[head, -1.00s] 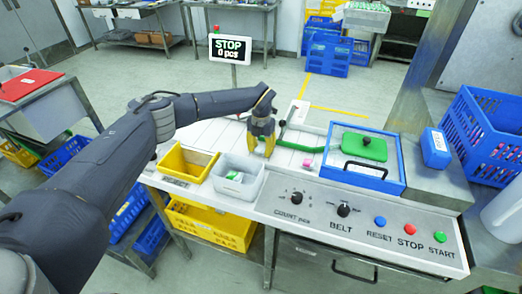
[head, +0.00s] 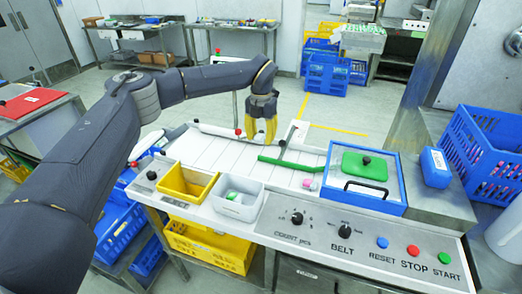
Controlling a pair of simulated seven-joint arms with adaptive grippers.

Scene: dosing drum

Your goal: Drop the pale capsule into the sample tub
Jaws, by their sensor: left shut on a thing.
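My left gripper (head: 262,135) has yellow fingers and points down above the far part of the white belt (head: 210,152). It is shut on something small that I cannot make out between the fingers. A light grey tub (head: 247,212), likely the sample tub, stands at the belt's near side, nearer the camera than the gripper. It holds a few small green and white pieces (head: 233,196). A small pink piece (head: 307,183) lies on the belt near the blue-framed box. I cannot pick out the pale capsule for certain. My right gripper is out of view.
A yellow bin (head: 185,184) stands left of the grey tub. A green bar (head: 290,163) and a dark stick (head: 288,138) are beside the gripper. A blue-framed box (head: 400,188) with a green lid (head: 364,165) is to the right. Knobs and buttons line the front panel (head: 330,232).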

